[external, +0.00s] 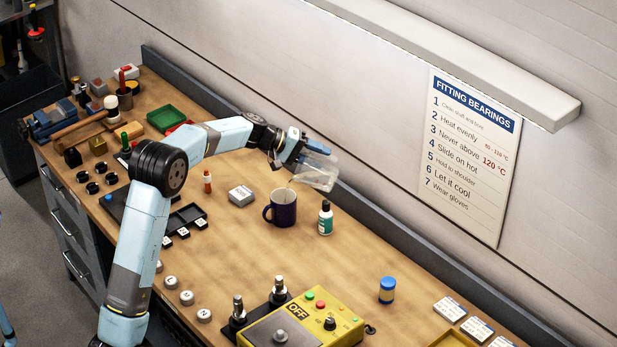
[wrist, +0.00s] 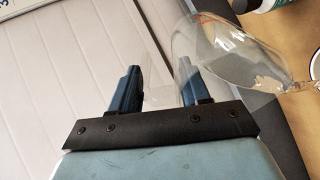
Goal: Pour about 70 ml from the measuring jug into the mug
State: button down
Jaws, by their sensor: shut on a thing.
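My gripper (external: 309,151) is shut on the clear measuring jug (external: 317,172) and holds it in the air above and to the right of the mug. The jug is tilted strongly, its mouth end low and toward the mug. The dark purple mug (external: 282,209) stands upright on the bench, handle to the left. A thin pale streak shows between the jug's lip and the mug. In the wrist view the jug (wrist: 225,45) lies right of my gripper's fingers (wrist: 162,85), with clear liquid near its lip. The level inside the mug cannot be read.
A teal-and-white bottle (external: 325,219) with a black cap stands close to the mug's right. The yellow control box (external: 303,322) is at the front. The back ledge and wall run behind the jug.

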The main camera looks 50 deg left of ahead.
aim_at(329, 158)
jog(key=shift+s+a, duration=0.15)
dwell(0.7)
jog(key=shift+w+d+r+g+y, duration=0.2)
jog(key=shift+w+d+g+y, duration=0.2)
jog(key=shift+w+d+y, duration=0.1)
jog(key=shift+w+d+g+y, duration=0.3)
jog(key=shift+g+y, duration=0.2)
jog(key=shift+y, duration=0.1)
jog(key=shift+r, duration=0.1)
jog(key=shift+w+d+g+y, duration=0.3)
jog(key=shift+g+y, duration=0.3)
jog(key=shift+w+d+f+g+y+b, duration=0.3)
jog(key=shift+f+y, duration=0.1)
jog(key=shift+f, duration=0.15)
